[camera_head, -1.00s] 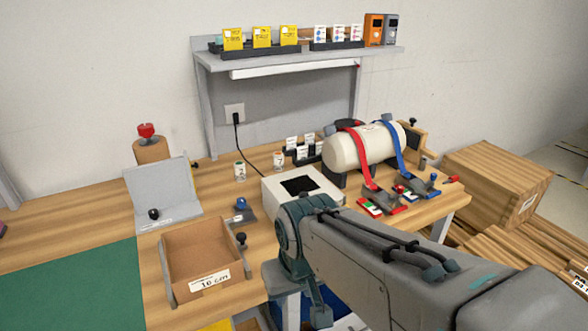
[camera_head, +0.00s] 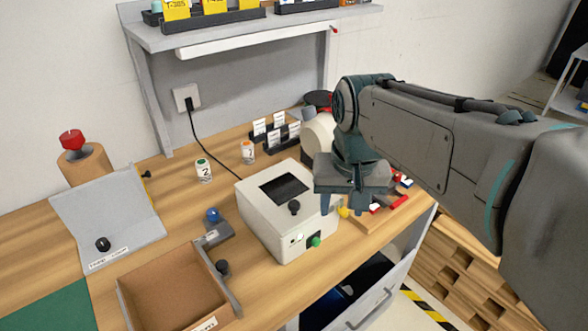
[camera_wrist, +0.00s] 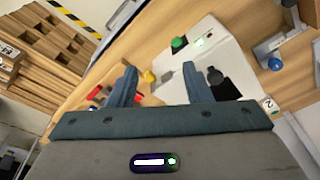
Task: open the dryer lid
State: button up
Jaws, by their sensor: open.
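The dryer is a white box (camera_head: 262,225) on the wooden table, with a dark window (camera_head: 284,189) and a black knob (camera_head: 294,207) on its top. The lid lies shut. A green button (camera_head: 315,241) is on its front.
A cardboard box (camera_head: 170,290), a blue-knobbed holder (camera_head: 213,217) and a grey tilted panel (camera_head: 105,222) stand to the left. Small white cups (camera_head: 204,171) and a black card rack (camera_head: 276,136) are behind. The shelf (camera_head: 250,30) overhangs the back. Strap buckles (camera_head: 395,198) lie right of the dryer.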

jog(key=m+g+b, duration=0.1)
jog(key=g, duration=0.1)
send_near(294, 203)
notch_tip(294, 203, down, 8)
jog(key=shift+s+f+b, duration=0.1)
jog(key=shift+f+b, duration=0.15)
jog(key=shift+b, duration=0.55)
grip_shut()
jog(key=shift+r, duration=0.15)
